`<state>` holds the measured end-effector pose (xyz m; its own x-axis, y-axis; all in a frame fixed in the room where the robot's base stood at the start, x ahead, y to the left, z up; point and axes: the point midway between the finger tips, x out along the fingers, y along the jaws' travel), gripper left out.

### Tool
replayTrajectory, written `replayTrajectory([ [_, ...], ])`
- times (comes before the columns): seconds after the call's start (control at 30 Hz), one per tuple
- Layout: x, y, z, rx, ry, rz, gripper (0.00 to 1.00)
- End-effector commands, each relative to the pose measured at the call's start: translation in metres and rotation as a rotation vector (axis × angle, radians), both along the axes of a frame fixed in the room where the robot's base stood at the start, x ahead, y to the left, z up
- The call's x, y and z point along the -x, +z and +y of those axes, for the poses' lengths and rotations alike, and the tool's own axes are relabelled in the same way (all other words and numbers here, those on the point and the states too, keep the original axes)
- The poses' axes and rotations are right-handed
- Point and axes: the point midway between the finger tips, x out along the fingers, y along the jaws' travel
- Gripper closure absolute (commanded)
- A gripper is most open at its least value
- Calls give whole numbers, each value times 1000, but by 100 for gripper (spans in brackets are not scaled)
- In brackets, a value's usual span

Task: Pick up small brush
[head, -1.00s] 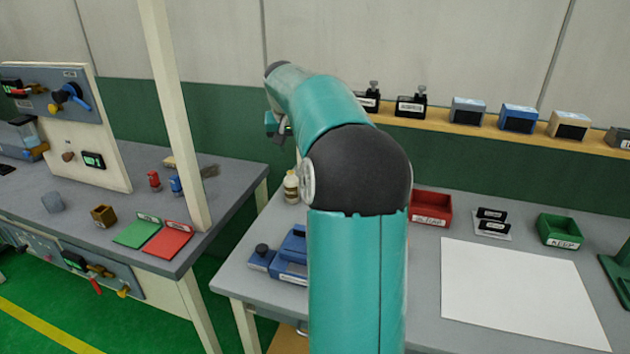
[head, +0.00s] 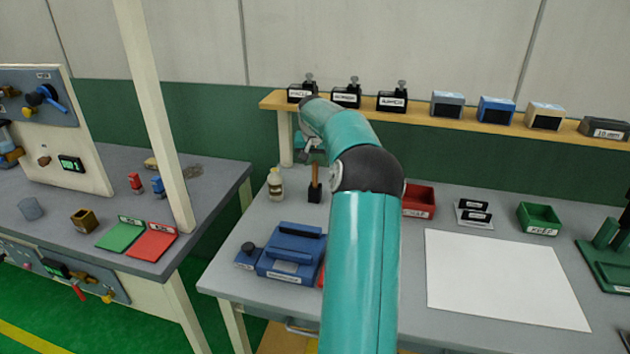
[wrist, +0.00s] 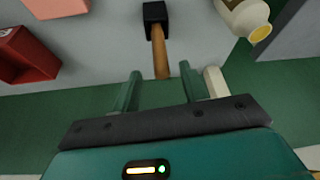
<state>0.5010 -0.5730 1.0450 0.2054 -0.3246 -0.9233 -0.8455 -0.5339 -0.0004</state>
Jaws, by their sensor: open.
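The small brush appears as a wooden handle (head: 315,175) standing in a black holder (head: 314,192) on the right-hand table, left of my arm. In the wrist view the handle (wrist: 160,55) rises from the black holder (wrist: 154,17) toward my gripper. My gripper (wrist: 161,75) is open, and the handle's end shows between its two green fingers. I cannot tell whether it touches them. In the head view my gripper (head: 308,148) is small and partly hidden, just above the handle. The brush's lower end is hidden in the holder.
A cream bottle (head: 275,185) stands left of the holder, and it shows close to the right finger in the wrist view (wrist: 243,14). A blue device (head: 290,255) sits in front. A red bin (head: 419,202) is to the right. A wooden shelf (head: 440,116) runs behind.

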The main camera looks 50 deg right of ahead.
Motion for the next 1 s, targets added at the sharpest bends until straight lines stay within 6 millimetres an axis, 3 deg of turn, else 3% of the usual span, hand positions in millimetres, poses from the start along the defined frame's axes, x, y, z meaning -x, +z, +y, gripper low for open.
replayTrajectory([
  [0.3, -9, -42, -10, -2, 0, 0, 57],
  [0.57, -10, -46, -11, -1, 1, 1, 57],
  [0.8, -10, -45, -11, -1, 1, 1, 100],
  [1.0, -10, -45, -11, -1, 1, 1, 100],
])
